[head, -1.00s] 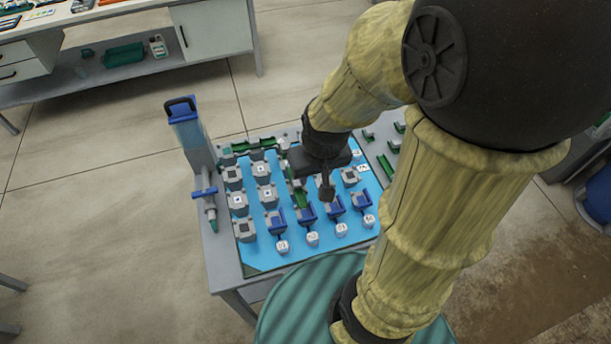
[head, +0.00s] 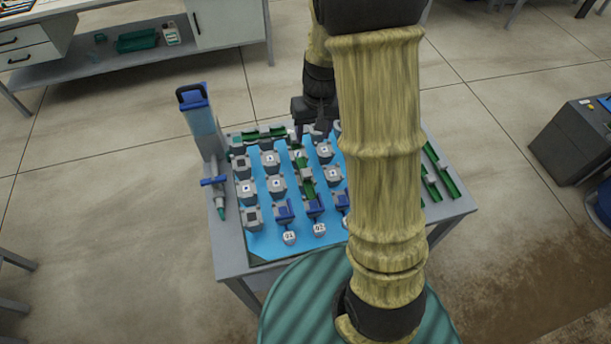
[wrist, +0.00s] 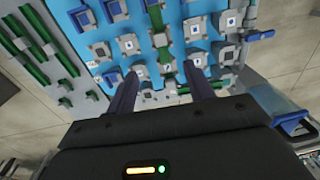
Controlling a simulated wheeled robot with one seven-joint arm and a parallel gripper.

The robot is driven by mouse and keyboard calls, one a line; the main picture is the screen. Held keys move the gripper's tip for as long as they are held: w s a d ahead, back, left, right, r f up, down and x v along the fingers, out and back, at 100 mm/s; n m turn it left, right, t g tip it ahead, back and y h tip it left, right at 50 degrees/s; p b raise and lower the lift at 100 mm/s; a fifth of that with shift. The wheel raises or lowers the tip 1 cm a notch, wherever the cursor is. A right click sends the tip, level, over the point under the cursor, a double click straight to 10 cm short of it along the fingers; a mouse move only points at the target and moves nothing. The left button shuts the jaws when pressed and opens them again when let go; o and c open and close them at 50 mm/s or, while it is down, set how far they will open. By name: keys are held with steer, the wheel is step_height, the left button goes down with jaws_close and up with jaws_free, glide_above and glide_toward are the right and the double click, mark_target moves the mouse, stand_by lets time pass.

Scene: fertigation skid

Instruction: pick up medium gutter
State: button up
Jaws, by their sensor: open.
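Green gutters of different lengths lie on the grey right side of the table. In the head view they are partly hidden by my arm, with one gutter (head: 443,170) showing near the edge. In the wrist view a long gutter (wrist: 24,50) and a shorter gutter (wrist: 64,58) lie at the left, with small pieces below them. Which one is the medium gutter I cannot tell for sure. My gripper (wrist: 161,72) is open and empty. Its fingers are on either side of a green channel piece (wrist: 166,72) on the blue board, seemingly above it. In the head view my gripper (head: 316,122) is over the board's back part.
The blue board (head: 262,238) carries rows of grey blocks and blue-backed holders. Another green gutter (head: 262,133) lies along the table's back edge. A tall blue-topped column (head: 199,120) stands at the table's left. A grey cabinet (head: 570,140) stands apart at the right.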

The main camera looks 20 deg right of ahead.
steer(key=shift+w+f, duration=0.3)
steer(key=shift+w, duration=0.25)
steer(key=shift+w+f, duration=0.3)
steer(key=shift+w, duration=0.2)
steer(key=p, duration=0.1)
glide_above(306, 170)
step_height(306, 170, down, 12)
steer(key=shift+d+f, duration=0.1)
steer(key=shift+d, duration=0.05)
steer(key=shift+f, duration=0.1)
steer(key=shift+f+p, duration=0.9)
steer(key=shift+f, duration=1.6)
steer(key=c, duration=1.1)
